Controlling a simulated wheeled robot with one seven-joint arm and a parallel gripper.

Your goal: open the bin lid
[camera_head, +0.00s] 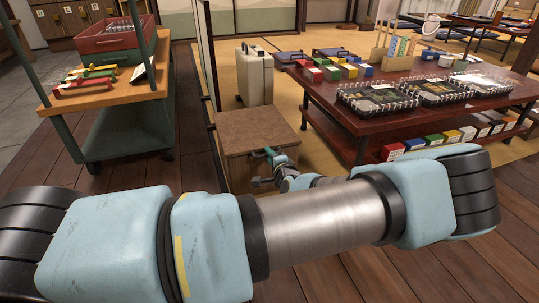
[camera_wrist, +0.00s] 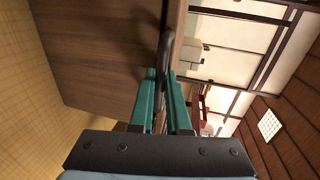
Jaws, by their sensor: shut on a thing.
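The wooden bin (camera_head: 236,168) is a low brown box on the floor. Its flat brown lid (camera_head: 255,128) looks level and closed in the head view. My gripper (camera_head: 268,153) is at the lid's front edge, right of its middle. In the wrist view the green fingers of my gripper (camera_wrist: 164,76) are shut on a dark curved handle (camera_wrist: 189,50) beside a broad brown wooden face of the bin (camera_wrist: 105,60). The handle is hidden behind my gripper in the head view, and its lower part is partly hidden between the fingers in the wrist view.
A low dark-red table (camera_head: 330,98) with lunch boxes and coloured cartons stands close on the right. A pale case (camera_head: 255,76) stands behind the bin. A cart (camera_head: 105,100) with a red crate stands on the left. Bare floor (camera_head: 185,140) lies between cart and bin.

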